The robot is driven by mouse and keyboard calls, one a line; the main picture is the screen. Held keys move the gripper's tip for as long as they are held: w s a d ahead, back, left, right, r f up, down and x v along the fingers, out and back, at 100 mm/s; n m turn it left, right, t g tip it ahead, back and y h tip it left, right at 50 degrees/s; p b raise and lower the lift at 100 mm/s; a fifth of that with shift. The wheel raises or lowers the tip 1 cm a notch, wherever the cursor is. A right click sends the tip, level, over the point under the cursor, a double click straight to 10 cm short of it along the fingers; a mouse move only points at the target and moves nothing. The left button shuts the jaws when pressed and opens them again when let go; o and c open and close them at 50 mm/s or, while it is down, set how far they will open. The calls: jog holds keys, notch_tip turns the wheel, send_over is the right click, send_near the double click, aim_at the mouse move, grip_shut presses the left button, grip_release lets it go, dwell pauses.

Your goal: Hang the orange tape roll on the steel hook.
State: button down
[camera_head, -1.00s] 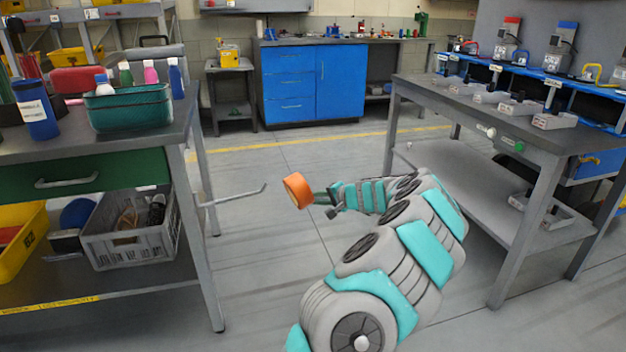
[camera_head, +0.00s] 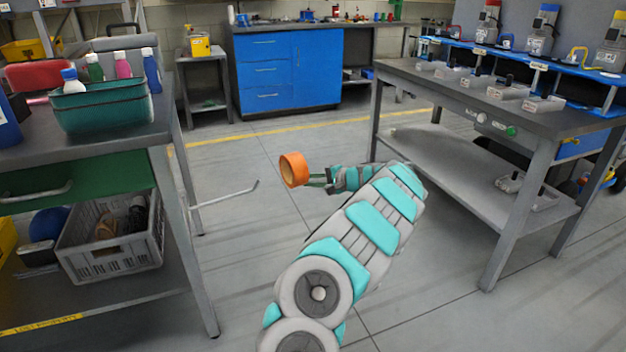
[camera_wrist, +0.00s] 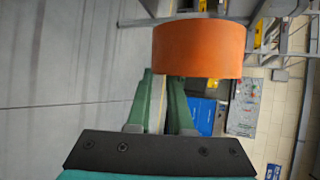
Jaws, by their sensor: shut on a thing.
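The orange tape roll (camera_head: 294,169) is held in the air over open floor, its round opening partly visible in the head view. My gripper (camera_head: 318,178) is shut on the roll's near side. In the wrist view the roll (camera_wrist: 198,48) sits at the ends of the green fingers (camera_wrist: 165,100), off to the right. The steel hook (camera_head: 228,196) is a thin rod that sticks out to the right from the left bench's leg, with an upturned tip. The roll is to the right of the hook tip, apart from it and higher in the picture.
The left bench (camera_head: 130,138) carries a teal basket (camera_head: 102,108) of bottles; a grey crate (camera_head: 112,262) sits on its lower shelf. A grey workbench (camera_head: 535,122) stands at right. A blue cabinet (camera_head: 290,72) is at the back. The floor between the benches is clear.

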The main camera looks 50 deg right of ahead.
jog(key=w+a+f+b, duration=0.2)
jog(key=w+a+b, duration=0.1)
jog(key=a, duration=0.5)
jog(key=w+a+f+b, duration=0.2)
jog(key=w+a+b, duration=0.1)
jog(key=a, duration=0.5)
jog(key=shift+w+a+f, duration=0.25)
dwell(1.6)
jog(key=c, duration=0.7)
grip_release()
jog(key=shift+c, duration=0.2)
jog(key=v, duration=0.7)
jog(key=shift+s+r, duration=0.15)
jog(key=shift+s, duration=0.25)
